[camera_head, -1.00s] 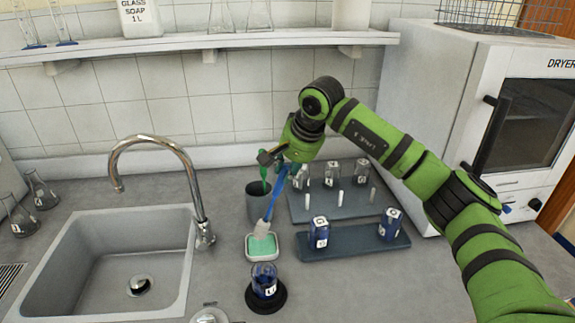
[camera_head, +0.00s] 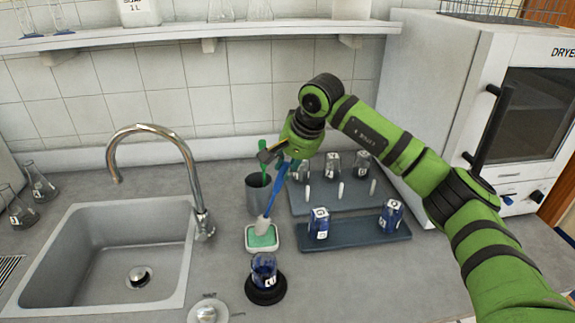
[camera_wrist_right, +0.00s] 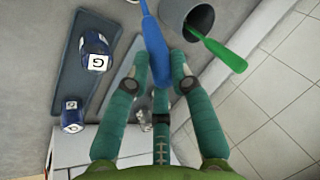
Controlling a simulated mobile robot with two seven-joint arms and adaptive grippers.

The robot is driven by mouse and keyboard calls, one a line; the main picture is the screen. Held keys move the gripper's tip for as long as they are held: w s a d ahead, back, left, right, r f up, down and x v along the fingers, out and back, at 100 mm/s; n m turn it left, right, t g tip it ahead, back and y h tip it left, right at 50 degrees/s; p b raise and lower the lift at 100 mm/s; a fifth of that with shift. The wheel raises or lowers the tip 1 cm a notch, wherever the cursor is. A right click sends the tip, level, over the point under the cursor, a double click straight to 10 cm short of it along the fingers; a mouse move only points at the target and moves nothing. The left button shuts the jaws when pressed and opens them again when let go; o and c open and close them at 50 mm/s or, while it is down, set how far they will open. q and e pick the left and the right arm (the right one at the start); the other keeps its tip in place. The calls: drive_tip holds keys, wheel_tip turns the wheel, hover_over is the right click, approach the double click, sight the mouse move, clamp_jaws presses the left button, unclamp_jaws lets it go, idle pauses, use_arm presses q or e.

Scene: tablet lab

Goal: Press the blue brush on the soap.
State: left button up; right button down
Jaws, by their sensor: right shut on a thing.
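My right gripper (camera_head: 276,158) is shut on the blue brush (camera_head: 276,188), which shows its blue handle in the right wrist view (camera_wrist_right: 155,45) between the fingers. The brush slants down to the left, and its pale head is at the green soap (camera_head: 262,238) in a white dish (camera_head: 276,248). The head appears to touch the soap, but I cannot tell how firmly. My left gripper is not in view.
A grey cup (camera_head: 254,197) with a green brush (camera_head: 263,160) stands just behind. Trays with labelled bottles (camera_head: 319,223) lie right, the sink (camera_head: 125,215) left.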

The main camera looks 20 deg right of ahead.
drive_tip(key=shift+s+f+b, duration=0.1)
drive_tip(key=shift+f+b, duration=0.25)
drive_tip(key=shift+f, duration=0.2)
idle(1.1)
drive_tip(key=shift+r, duration=0.1)
drive_tip(key=shift+r+p, duration=0.75)
drive_tip(key=shift+r, duration=0.2)
drive_tip(key=shift+r+p, duration=1.8)
drive_tip(key=shift+r, duration=0.75)
